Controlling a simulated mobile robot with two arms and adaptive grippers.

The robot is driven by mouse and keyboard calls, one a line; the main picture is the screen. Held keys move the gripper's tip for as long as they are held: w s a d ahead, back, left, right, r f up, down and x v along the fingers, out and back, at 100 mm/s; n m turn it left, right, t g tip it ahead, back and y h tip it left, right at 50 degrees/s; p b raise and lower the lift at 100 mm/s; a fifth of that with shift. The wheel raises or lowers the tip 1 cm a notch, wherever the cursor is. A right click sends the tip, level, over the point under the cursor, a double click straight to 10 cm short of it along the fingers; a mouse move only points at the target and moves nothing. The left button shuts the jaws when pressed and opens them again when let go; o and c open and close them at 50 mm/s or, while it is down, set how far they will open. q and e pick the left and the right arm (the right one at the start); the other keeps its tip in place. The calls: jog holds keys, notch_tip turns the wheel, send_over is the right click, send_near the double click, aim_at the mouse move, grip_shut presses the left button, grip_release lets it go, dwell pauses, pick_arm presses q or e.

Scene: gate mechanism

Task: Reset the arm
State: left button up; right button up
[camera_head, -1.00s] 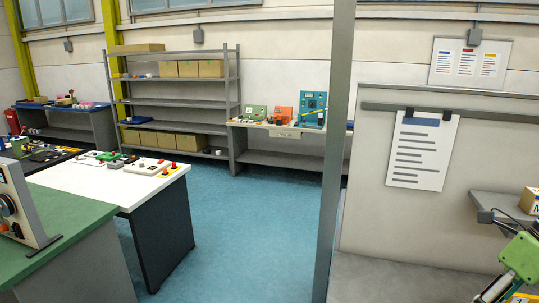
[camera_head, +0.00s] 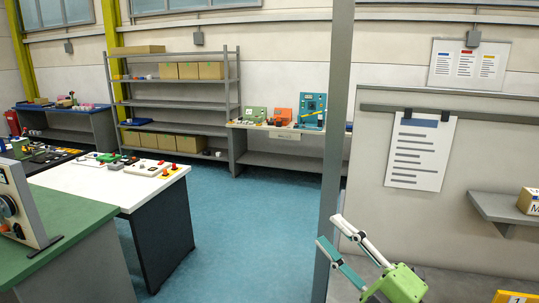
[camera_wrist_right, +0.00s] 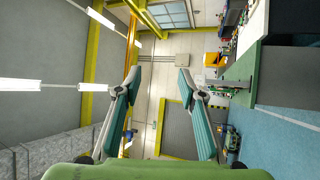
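My right gripper (camera_head: 327,229) shows at the bottom right of the head view, with a green body and two fingers pointing up and left. Its fingers are apart, with nothing between them. In the right wrist view the two grey and teal fingers (camera_wrist_right: 160,77) also stand wide apart and empty. In the head view the gripper is in front of the grey post and the lower panel, and I see it touching nothing. My left gripper is in neither view.
A grey post (camera_head: 339,120) stands near the gripper. A small shelf (camera_head: 497,209) with a cardboard box (camera_head: 530,201) is at the right. A white table (camera_head: 105,183) and a green-topped bench (camera_head: 62,230) stand left. Blue floor (camera_head: 235,215) lies open between.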

jog(key=s+d+f+m+g+h, duration=0.1)
jog(key=s+d+f+m+h, duration=0.1)
jog(key=d+f+m+h, duration=0.5)
jog(key=s+d+f+m+g+h, duration=0.25)
jog(key=f+m+h, duration=0.45)
jog(key=f+m, duration=0.45)
jog(key=s+a+f+m+g, duration=0.1)
jog(key=s+f+g, duration=0.4)
jog(key=s+f, duration=0.6)
jog(key=s+a+f+m+g, duration=0.1)
jog(key=s+f+m+g, duration=0.1)
jog(key=s+f+g, duration=0.8)
jog(key=s+f+t+b, duration=0.25)
jog(key=f+b, duration=0.35)
jog(key=f, duration=1.3)
jog(key=s+f+t+b, duration=0.1)
jog(key=s+f+b, duration=0.4)
jog(key=f, duration=1.4)
jog(key=s+d+f+b, duration=0.1)
jog(key=s+f+b, duration=0.2)
jog(key=f, duration=0.5)
jog(key=s+d+f+g+b, duration=0.1)
jog(key=s+f+b, duration=0.3)
jog(key=s+f, duration=0.2)
jog(key=s+d+f+b, duration=0.1)
jog(key=s+f+b, duration=0.3)
jog(key=f, duration=0.5)
jog(key=shift+s+f, duration=0.4)
jog(key=shift+s, duration=0.05)
